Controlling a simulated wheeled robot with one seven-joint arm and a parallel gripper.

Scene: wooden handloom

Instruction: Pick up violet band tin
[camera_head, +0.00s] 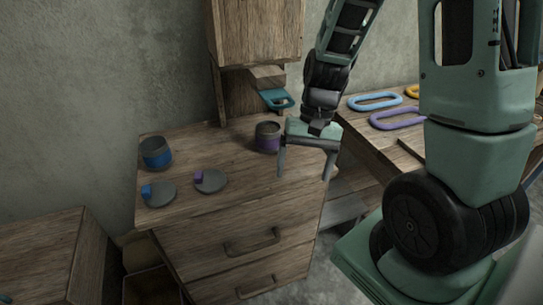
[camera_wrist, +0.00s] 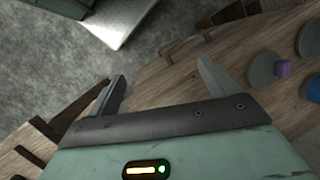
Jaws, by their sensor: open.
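The violet band tin (camera_head: 267,137) is a dark round tin with a violet band. It stands upright on the wooden drawer cabinet (camera_head: 215,210), near the back right of its top. My gripper (camera_head: 303,178) is open and empty, to the right of the tin and nearer the camera in the head view, with its fingers pointing down. In the wrist view my gripper (camera_wrist: 162,85) shows both fingers spread, with nothing between them but the wooden top and floor beyond. I cannot make out the violet band tin in the wrist view.
A blue band tin (camera_head: 155,152) stands at the cabinet's left. Two grey lids, one with a blue knob (camera_head: 158,192) and one with a violet knob (camera_head: 210,181), lie in front. A wooden post with a teal handle (camera_head: 277,98) rises behind. Blue (camera_head: 375,101) and violet rings (camera_head: 398,118) lie right.

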